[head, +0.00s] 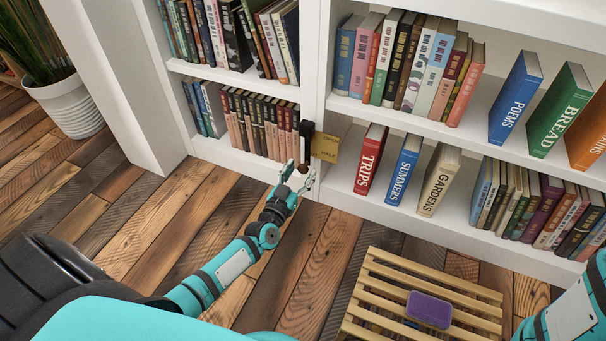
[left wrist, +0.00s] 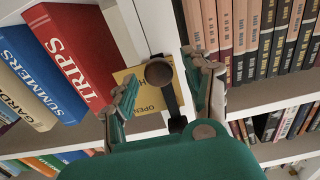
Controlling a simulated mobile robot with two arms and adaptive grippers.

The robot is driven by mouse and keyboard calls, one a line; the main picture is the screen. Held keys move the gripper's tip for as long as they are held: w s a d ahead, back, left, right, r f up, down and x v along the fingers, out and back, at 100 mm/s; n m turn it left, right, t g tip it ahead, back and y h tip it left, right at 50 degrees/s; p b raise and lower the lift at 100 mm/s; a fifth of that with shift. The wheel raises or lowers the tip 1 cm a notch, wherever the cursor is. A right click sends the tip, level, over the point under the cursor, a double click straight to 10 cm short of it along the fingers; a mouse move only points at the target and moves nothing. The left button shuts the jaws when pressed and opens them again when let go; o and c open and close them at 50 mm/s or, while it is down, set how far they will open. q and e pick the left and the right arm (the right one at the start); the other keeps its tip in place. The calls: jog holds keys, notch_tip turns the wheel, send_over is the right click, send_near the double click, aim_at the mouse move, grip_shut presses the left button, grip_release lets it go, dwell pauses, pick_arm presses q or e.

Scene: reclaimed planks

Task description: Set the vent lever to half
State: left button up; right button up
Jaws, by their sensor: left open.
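The vent lever (head: 305,142) is a black arm on the white upright between the two bookcase sections. In the head view it points down. Its round dark brown knob (left wrist: 158,73) shows in the left wrist view. A yellow label plate (head: 325,147) is beside the lever; in the left wrist view the plate (left wrist: 130,77) reads "OPEN", and the lever hides part of its other lettering. My left gripper (head: 300,172) is open at the lever's lower end. In the left wrist view its fingers (left wrist: 165,78) stand on both sides of the knob; I cannot tell whether they touch it.
Books fill the shelves on both sides, with the red TRIPS book (head: 370,160) standing close to the label plate. A slatted wooden stand (head: 375,290) with a purple box (head: 429,309) is on the plank floor. A potted plant (head: 66,105) stands at the left.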

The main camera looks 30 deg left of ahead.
pick_arm(q)
jog(key=shift+w, duration=1)
grip_shut()
